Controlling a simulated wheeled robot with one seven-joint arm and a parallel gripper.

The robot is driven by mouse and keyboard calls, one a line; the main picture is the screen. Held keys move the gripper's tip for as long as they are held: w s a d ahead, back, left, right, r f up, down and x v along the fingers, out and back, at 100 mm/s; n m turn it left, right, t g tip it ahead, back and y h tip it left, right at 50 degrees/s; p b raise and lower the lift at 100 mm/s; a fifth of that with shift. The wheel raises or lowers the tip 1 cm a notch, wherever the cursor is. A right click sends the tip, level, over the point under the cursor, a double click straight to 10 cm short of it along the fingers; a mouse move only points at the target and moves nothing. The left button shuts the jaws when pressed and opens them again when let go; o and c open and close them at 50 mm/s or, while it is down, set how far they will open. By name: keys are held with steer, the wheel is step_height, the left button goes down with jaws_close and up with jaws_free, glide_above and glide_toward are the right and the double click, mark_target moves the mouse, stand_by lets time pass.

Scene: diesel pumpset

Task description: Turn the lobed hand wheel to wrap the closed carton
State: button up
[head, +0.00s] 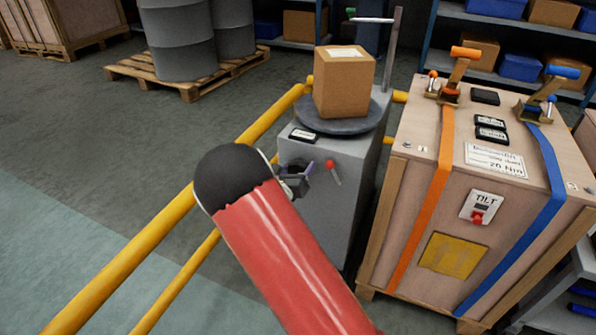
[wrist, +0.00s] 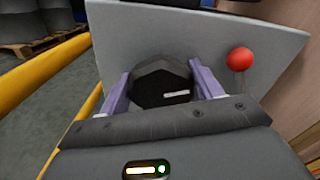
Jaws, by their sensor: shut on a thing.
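The closed carton (head: 343,85) sits upright on the round dark turntable (head: 372,118) on top of a grey machine cabinet (head: 350,190). The lobed hand wheel (wrist: 160,88) is a black knob with a short white mark on the cabinet's front face. My gripper (wrist: 160,80) has its two purple fingers on either side of the wheel and is shut on it. In the head view my gripper (head: 298,180) is at the cabinet front, and my red forearm and black wrist partly hide it. The wheel is hard to make out there.
A red-knobbed lever (head: 331,166) stands just right of the wheel; it also shows in the wrist view (wrist: 240,62). Yellow rails (head: 150,235) run along the left. A strapped wooden crate (head: 455,215) stands close on the right. A thin post (head: 393,50) rises behind the carton.

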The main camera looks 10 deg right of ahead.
steer(key=m+b, duration=0.1)
steer(key=b, duration=0.1)
steer(key=m+b, duration=0.1)
steer(key=m, duration=0.1)
steer(key=shift+f+b, duration=0.3)
steer(key=shift+b, duration=0.05)
steer(key=m+b, duration=0.3)
steer(key=b, duration=0.2)
steer(key=shift+s+d+f+m, duration=0.1)
steer(key=shift+d+m, duration=0.05)
steer(key=shift+m, duration=0.25)
steer(key=m+b, duration=0.3)
steer(key=b, duration=0.2)
steer(key=shift+s+r+m+b, duration=0.1)
steer(key=shift+r+m+b, duration=0.1)
steer(key=shift+m+b, duration=0.85)
steer(key=shift+r, duration=0.1)
steer(key=o, duration=1)
